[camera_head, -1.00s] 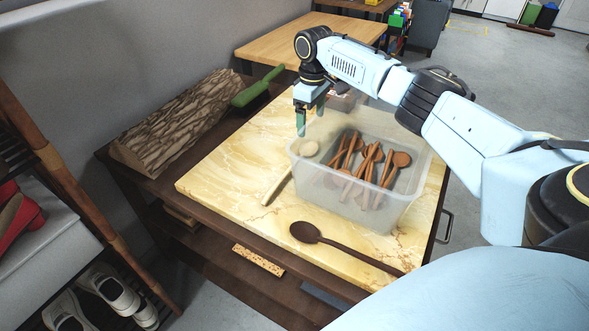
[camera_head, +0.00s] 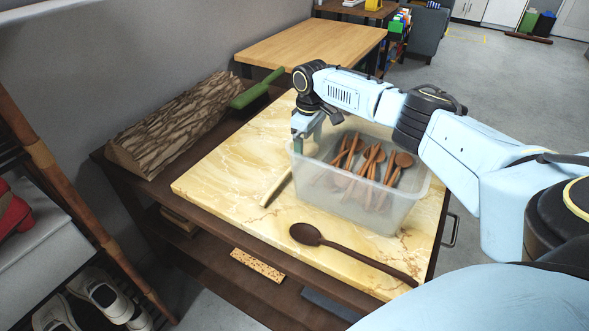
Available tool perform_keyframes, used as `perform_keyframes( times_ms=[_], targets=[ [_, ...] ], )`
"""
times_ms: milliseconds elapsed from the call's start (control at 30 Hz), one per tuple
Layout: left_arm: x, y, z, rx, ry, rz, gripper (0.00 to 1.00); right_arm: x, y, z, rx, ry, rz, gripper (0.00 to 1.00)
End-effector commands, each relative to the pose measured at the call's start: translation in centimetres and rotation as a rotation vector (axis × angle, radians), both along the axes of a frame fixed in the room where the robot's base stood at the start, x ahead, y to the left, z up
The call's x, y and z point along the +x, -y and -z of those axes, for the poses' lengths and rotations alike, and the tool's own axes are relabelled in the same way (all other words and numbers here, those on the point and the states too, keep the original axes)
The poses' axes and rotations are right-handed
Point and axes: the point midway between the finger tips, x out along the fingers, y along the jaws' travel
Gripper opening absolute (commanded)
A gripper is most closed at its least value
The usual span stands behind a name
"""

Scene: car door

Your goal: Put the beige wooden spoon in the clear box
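The beige wooden spoon (camera_head: 276,189) lies on the marbled tabletop beside the left wall of the clear box, its pale handle pointing toward the front left. Its bowl end is hidden behind my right gripper. The clear box (camera_head: 370,213) stands on the tabletop and holds several reddish-brown wooden spoons (camera_head: 362,164). My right gripper (camera_head: 300,147) points down at the box's left rear corner, over the beige spoon's bowl end. Its fingertips are partly hidden, so I cannot tell whether it is open or touching the spoon. My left gripper is not in view.
A dark brown spoon (camera_head: 350,255) lies in front of the box. A log-like block (camera_head: 172,122) and a green-handled brush (camera_head: 257,90) lie at the back left. The tabletop's left part (camera_head: 215,181) is clear. A wooden table (camera_head: 312,46) stands behind.

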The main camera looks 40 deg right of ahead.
Motion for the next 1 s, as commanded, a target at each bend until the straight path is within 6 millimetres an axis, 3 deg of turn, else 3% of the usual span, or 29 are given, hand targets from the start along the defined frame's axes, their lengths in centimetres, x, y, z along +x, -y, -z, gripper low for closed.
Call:
perform_keyframes(
  times_ms=[200, 600, 1000],
  targets=[
    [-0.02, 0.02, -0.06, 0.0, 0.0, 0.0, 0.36, 0.01, -0.01, -0.01, 0.0, 0.0, 0.0, 0.86],
    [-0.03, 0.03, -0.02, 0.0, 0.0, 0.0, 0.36, 0.01, 0.0, -0.04, 0.0, 0.0, 0.0, 0.35],
    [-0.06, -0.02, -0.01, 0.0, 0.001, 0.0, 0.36, 0.02, 0.01, -0.92, 0.0, 0.001, 0.0, 0.35]
  ],
)
